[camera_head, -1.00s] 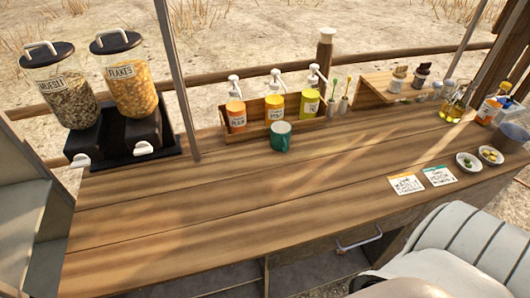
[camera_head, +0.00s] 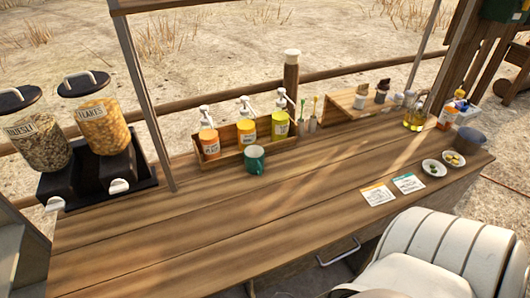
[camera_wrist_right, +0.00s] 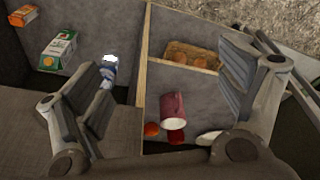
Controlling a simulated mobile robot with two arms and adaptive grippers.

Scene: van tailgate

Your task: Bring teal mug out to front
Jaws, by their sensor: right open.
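The teal mug (camera_head: 254,159) stands upright on the wooden counter (camera_head: 180,230), just in front of the wooden rack (camera_head: 222,153) of pump bottles. Its handle points to the right. My right gripper (camera_wrist_right: 165,100) shows in the right wrist view with its fingers wide apart and nothing held between them. The mug is not in the right wrist view. In the head view neither gripper shows, so their distance from the mug cannot be told. My left gripper is in no view.
Two cereal dispensers (camera_head: 104,125) stand at the left. Two cards (camera_head: 377,194) and two small bowls (camera_head: 453,159) lie at the right. A post (camera_head: 145,90) rises behind the counter's left part. The counter in front of the mug is clear. The wrist view shows compartments holding a maroon cup (camera_wrist_right: 173,109) and cartons (camera_wrist_right: 59,50).

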